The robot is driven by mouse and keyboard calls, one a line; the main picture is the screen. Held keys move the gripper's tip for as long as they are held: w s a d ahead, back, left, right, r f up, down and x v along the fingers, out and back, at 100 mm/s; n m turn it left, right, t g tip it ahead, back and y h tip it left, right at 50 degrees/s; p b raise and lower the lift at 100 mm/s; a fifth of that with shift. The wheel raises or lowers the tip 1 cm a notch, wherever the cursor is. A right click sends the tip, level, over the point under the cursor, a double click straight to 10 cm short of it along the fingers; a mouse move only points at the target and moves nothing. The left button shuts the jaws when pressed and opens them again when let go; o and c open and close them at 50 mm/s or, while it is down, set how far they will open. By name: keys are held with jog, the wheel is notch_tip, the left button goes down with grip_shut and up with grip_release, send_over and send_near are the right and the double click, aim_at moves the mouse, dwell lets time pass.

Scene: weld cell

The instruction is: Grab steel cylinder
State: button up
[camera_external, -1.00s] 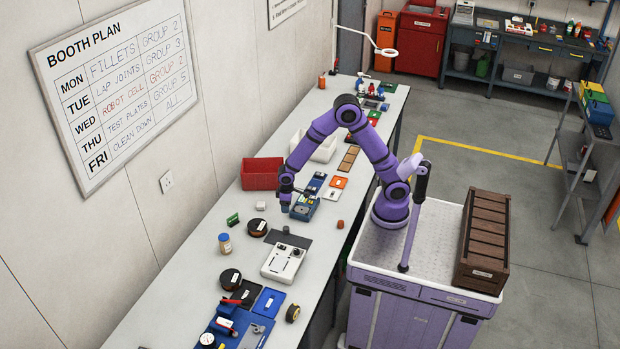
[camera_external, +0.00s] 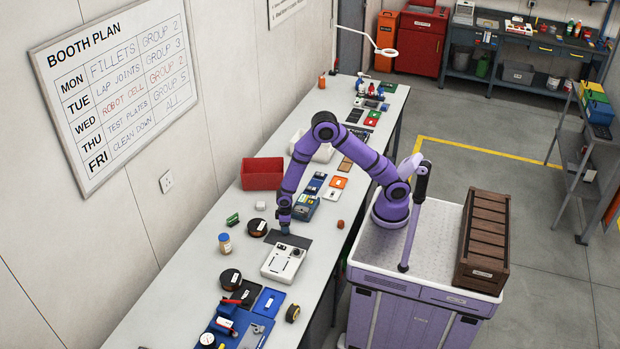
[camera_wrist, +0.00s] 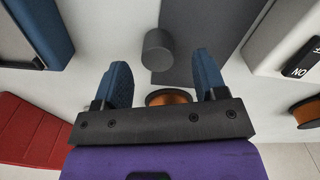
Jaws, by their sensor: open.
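The steel cylinder (camera_wrist: 157,50) is a short dark-grey cylinder beside the edge of a dark grey mat (camera_wrist: 198,28) in the wrist view. My gripper (camera_wrist: 162,64) is open, with its two blue fingers pointing toward the cylinder. The cylinder shows between and just past the fingertips, and neither finger appears to touch it. In the external view, my gripper (camera_external: 284,222) is low over the bench by the dark mat (camera_external: 298,240). There it mostly hides the cylinder.
A white device (camera_external: 283,262) sits just in front of the mat. A dark spool with a copper-coloured core (camera_external: 257,227) lies to the left. A blue box (camera_external: 305,208) and a red bin (camera_external: 262,174) stand behind. The bench right of the mat is mostly clear.

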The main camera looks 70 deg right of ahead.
jog(key=shift+d+f, duration=0.1)
jog(key=shift+f, duration=1.6)
jog(key=c, duration=1.1)
jog(key=shift+c, duration=0.2)
jog(key=shift+r, duration=0.2)
